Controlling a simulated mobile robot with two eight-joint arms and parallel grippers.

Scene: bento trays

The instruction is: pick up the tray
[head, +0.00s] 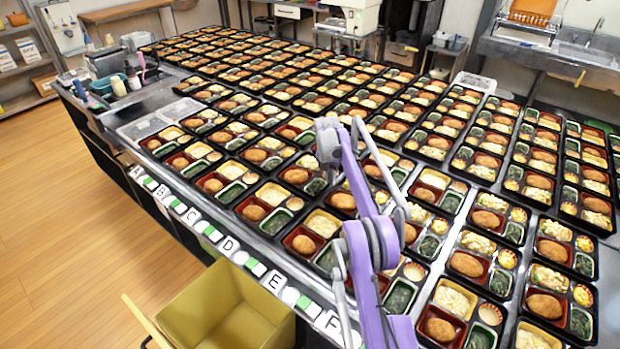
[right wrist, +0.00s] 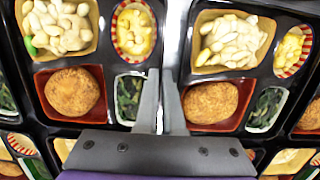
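Many black bento trays stand in rows on the long table in the head view. My right arm (head: 362,195), purple and grey, reaches over them at centre right; its fingertips are not clear there. In the right wrist view, the two grey fingers of my right gripper (right wrist: 160,75) are close together, between a left tray (right wrist: 104,50) and a right tray (right wrist: 265,75). The left finger overlaps the left tray beside its green cup. The right finger lies near the gap between the trays. I cannot tell whether they clamp a rim. My left gripper is not in view.
Other trays lie close on all sides, with narrow gaps. A yellow chair or bin (head: 228,310) stands at the front edge. Lettered labels A to F (head: 233,247) run along that edge. A sink (head: 580,55) is at the back right. The wooden floor (head: 90,225) at left is clear.

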